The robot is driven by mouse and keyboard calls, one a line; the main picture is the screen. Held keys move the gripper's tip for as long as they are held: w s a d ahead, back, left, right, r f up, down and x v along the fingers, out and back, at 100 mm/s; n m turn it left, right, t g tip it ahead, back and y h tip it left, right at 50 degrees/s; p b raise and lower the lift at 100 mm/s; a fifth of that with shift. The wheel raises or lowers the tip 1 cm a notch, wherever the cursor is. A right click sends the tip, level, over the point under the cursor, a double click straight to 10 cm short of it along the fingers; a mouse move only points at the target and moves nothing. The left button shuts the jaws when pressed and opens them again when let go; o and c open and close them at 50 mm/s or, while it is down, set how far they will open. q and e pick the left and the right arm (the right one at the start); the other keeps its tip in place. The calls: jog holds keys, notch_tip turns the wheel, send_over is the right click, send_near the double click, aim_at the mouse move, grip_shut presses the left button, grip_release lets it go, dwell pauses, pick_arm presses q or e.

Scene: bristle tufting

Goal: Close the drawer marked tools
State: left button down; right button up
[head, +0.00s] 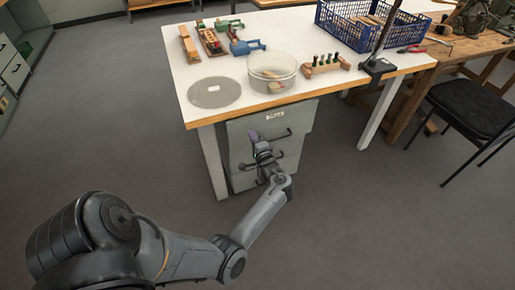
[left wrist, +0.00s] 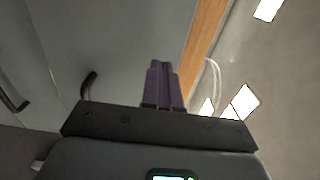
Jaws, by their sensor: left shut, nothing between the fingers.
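A grey drawer cabinet (head: 240,176) stands under the white-topped workbench in the head view. Its top drawer (head: 296,120) has a small white label (head: 275,115), whose lettering is too small to read surely, and a dark bar handle. My left gripper (head: 253,136) is in front of the upper drawer front, left of the handle, shut and empty. In the left wrist view its purple fingers (left wrist: 163,84) are together, with a grey drawer front (left wrist: 125,45) and a dark handle (left wrist: 88,86) beside them. Contact is unclear.
The workbench top (head: 226,72) overhangs the cabinet, with a wooden edge. On it are a clear tub (head: 272,72), a grey disc (head: 214,92), a blue crate (head: 345,30) and wooden brush parts. A black chair (head: 472,108) stands right. The floor in front is clear.

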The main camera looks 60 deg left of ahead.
aim_at(247, 125)
pick_arm(q)
jog(key=a+b, duration=0.1)
jog(key=a, duration=0.3)
jog(key=shift+w, duration=0.15)
jog(key=shift+a, duration=0.1)
jog(key=shift+a, duration=0.1)
jog(key=a, duration=0.2)
jog(key=a+b, duration=0.1)
jog(key=shift+w+a, duration=0.2)
jog(key=shift+a, duration=0.55)
jog(key=shift+d+f, duration=0.2)
jog(key=shift+a, duration=0.1)
jog(key=shift+r, duration=0.1)
